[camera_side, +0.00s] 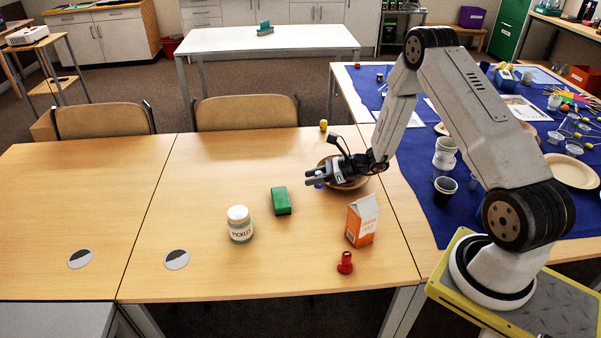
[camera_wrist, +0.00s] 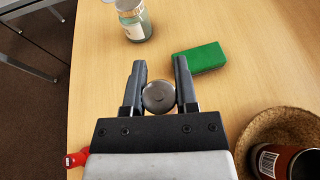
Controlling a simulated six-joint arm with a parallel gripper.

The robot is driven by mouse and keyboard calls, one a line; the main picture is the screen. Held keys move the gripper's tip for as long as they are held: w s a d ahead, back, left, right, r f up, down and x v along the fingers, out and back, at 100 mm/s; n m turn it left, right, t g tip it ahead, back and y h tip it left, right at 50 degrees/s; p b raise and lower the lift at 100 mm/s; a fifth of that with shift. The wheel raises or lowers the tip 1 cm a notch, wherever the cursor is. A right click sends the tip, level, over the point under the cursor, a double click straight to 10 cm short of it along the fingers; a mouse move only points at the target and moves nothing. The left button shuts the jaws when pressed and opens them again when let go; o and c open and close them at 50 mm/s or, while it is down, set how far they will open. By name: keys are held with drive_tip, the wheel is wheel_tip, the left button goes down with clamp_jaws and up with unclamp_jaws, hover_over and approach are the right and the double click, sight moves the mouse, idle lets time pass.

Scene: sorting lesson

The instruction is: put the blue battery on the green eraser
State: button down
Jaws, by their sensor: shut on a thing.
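My gripper (camera_side: 316,178) is shut on the blue battery (camera_side: 319,185). In the wrist view my gripper (camera_wrist: 159,88) has the battery's round grey end (camera_wrist: 158,97) between its two fingers. The battery seems to be held upright, above the table. The green eraser (camera_side: 281,201) lies flat on the table, left of and in front of my gripper. It also shows in the wrist view (camera_wrist: 199,59), beyond the right fingertip, with its top bare. The battery and eraser are apart. Most of the battery's side is hidden by the fingers.
A pickle jar (camera_side: 240,226) stands left of the eraser. An orange-and-white carton (camera_side: 362,224) and a red pawn-like piece (camera_side: 345,263) stand at front right. A brown bowl (camera_side: 352,184) beside my gripper holds a dark can (camera_wrist: 283,163). The table's left part is clear.

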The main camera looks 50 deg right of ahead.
drive_tip(key=shift+s+a+r+m+t+h, duration=0.1)
drive_tip(key=shift+a+r+m+t+h, duration=0.1)
drive_tip(key=shift+a+r+m+h, duration=0.35)
drive_tip(key=shift+s+a+r+m+t+h, duration=0.1)
drive_tip(key=shift+a+r+m+t+h, duration=0.2)
drive_tip(key=shift+a, duration=0.4)
drive_tip(key=shift+a+r+m+t+h, duration=0.1)
drive_tip(key=shift+a+r+m+h, duration=0.3)
drive_tip(key=shift+a+h, duration=0.2)
drive_tip(key=shift+w, duration=0.15)
hover_over(275, 196)
drive_tip(key=s, duration=0.2)
drive_tip(key=f, duration=0.8)
drive_tip(key=shift+w+a+f, duration=0.1)
drive_tip(key=shift+w+f, duration=0.05)
drive_tip(key=shift+w, duration=0.05)
drive_tip(key=shift+w+f, duration=0.5)
drive_tip(key=shift+f, duration=0.05)
drive_tip(key=shift+w+f, duration=0.1)
drive_tip(key=shift+f, duration=0.05)
drive_tip(key=shift+w+f, duration=0.1)
drive_tip(key=shift+f, duration=1.5)
